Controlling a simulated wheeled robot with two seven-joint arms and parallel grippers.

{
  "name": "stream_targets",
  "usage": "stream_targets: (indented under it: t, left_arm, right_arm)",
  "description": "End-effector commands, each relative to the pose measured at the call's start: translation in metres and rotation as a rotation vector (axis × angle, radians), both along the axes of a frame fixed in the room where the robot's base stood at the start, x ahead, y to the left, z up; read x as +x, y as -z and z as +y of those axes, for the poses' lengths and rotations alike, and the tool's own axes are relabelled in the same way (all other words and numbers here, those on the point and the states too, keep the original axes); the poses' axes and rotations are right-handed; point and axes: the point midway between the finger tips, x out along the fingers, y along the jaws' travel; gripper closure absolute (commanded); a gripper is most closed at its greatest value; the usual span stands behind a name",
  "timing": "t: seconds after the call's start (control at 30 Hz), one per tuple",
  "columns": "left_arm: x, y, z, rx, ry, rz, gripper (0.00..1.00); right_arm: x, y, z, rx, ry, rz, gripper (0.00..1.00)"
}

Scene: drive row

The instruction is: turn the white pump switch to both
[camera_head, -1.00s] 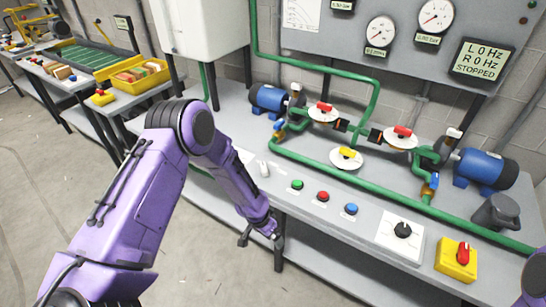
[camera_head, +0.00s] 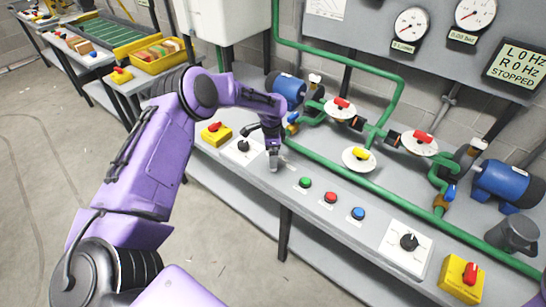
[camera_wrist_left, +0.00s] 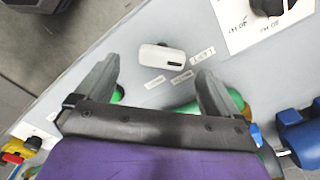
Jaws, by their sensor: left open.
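The white pump switch (camera_wrist_left: 162,55) shows in the left wrist view as a small rounded white block with a dark mark near one end. It lies on the grey bench top, with small labels beside it whose words I cannot read. My left gripper (camera_wrist_left: 157,73) is open, and the switch shows ahead of and between its fingertips, apart from them. In the head view my left gripper (camera_head: 273,160) hangs low over the bench, left of the green button, and I cannot make out the switch there. My right gripper is not in view.
Green (camera_head: 305,182), red (camera_head: 331,197) and blue (camera_head: 358,213) buttons line the bench front. A black knob (camera_head: 409,241) on a white plate and a red-knobbed yellow box (camera_head: 461,279) stand right. Green pipes (camera_head: 340,172) run behind. A display (camera_head: 517,68) reads STOPPED.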

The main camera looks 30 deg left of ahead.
Motion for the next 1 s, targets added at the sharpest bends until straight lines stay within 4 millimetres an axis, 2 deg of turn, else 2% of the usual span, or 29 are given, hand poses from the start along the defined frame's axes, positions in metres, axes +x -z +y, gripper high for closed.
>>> stream_targets:
  t: [0.1,0.2,0.53,0.7,1.0]
  left_arm:
    - [0.001,0.023,-0.001,0.001,0.002,0.005,0.04]
    - [0.002,0.036,-0.002,0.000,0.001,0.003,0.04]
    - [0.002,0.043,-0.002,0.000,0.002,0.001,0.04]
    - [0.002,0.042,-0.002,0.000,0.001,0.001,0.60]
    - [0.002,0.044,-0.002,0.000,0.018,0.001,0.60]
  right_arm:
    - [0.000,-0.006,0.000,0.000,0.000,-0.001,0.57]
    - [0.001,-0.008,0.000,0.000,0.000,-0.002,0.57]
    - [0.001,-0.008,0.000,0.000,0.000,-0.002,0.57]
    - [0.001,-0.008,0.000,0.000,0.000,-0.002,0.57]
    - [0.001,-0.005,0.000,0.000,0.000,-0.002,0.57]
